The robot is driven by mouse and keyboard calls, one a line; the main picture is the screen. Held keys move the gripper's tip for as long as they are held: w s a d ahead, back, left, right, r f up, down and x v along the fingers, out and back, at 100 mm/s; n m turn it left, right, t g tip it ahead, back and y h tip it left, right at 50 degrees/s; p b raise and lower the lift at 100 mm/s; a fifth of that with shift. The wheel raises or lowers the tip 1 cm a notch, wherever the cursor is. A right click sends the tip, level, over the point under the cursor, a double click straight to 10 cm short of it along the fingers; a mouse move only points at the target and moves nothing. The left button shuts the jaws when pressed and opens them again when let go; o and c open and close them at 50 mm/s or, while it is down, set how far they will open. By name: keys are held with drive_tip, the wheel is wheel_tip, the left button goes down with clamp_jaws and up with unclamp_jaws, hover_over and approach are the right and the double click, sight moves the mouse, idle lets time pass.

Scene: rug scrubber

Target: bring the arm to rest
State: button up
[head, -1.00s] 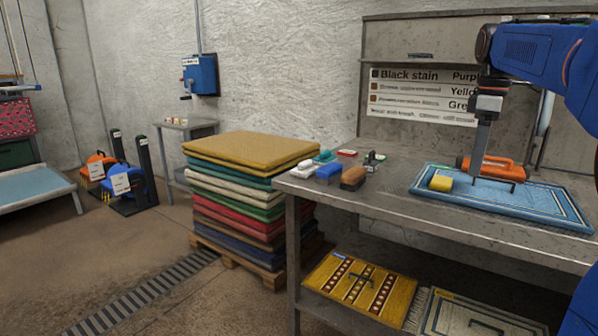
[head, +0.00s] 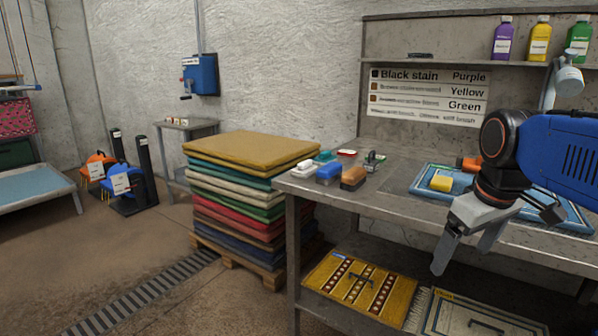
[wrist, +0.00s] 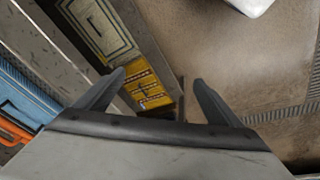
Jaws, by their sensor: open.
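My blue arm reaches in from the right in the head view. My gripper (head: 462,254) hangs in front of the metal bench's front edge, fingers pointing down, open and empty. In the wrist view, my gripper (wrist: 158,85) shows both fingers spread with nothing between them. A blue rug (head: 430,191) lies on the bench (head: 385,197) behind the gripper, with a yellow sponge-like block (head: 442,182) on it. An orange tool (head: 468,163) on the rug is mostly hidden by my arm; part of it shows in the wrist view (wrist: 14,132).
Brushes (head: 328,172) stand on the bench's left part. A yellow patterned rug (head: 345,283) lies on the lower shelf. Stacked rugs (head: 250,150) stand left of the bench. Purple, yellow and green bottles (head: 539,39) stand on the upper shelf. The floor in front is clear.

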drive_tip(key=s+a+f+m+t, duration=0.1)
drive_tip(key=s+a+f+m, duration=0.2)
drive_tip(key=s+f, duration=0.7)
wheel_tip(320, 180, down, 3)
drive_tip(key=shift+s+a+f+m+t, duration=0.15)
drive_tip(key=shift+s+f+m+t, duration=0.1)
drive_tip(key=shift+m+t, duration=0.15)
drive_tip(key=shift+r, duration=0.1)
